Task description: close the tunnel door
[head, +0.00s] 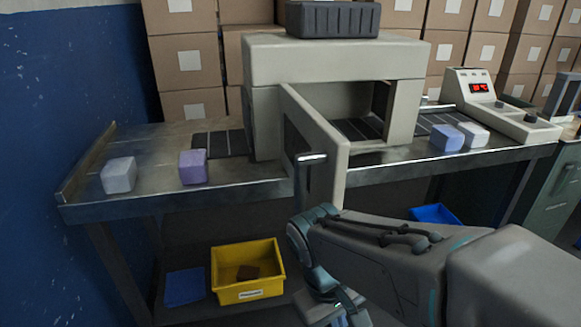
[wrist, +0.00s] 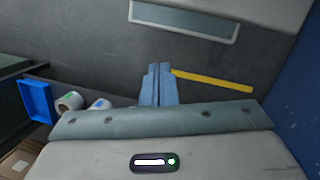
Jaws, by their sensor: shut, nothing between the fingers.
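The tunnel (head: 335,60) is a beige box on the metal table. Its tunnel door (head: 328,160) stands open, swung out toward me from the left side of the opening. A light bar handle (head: 312,158) is on the door's face. The dark inside of the tunnel shows to the right of the door. My arm reaches in from the lower right and bends down below and in front of the door, apart from the handle. My gripper (wrist: 160,84) is shut and empty in the wrist view, above a grey surface. Its fingertips are not clear in the head view.
Pale and purple blocks (head: 193,166) sit on the table left of the tunnel; blue and white blocks (head: 447,137) sit right. A yellow bin (head: 248,272) is on the lower shelf. A control box (head: 497,105) stands at right. Stacked cartons (head: 185,62) fill the back.

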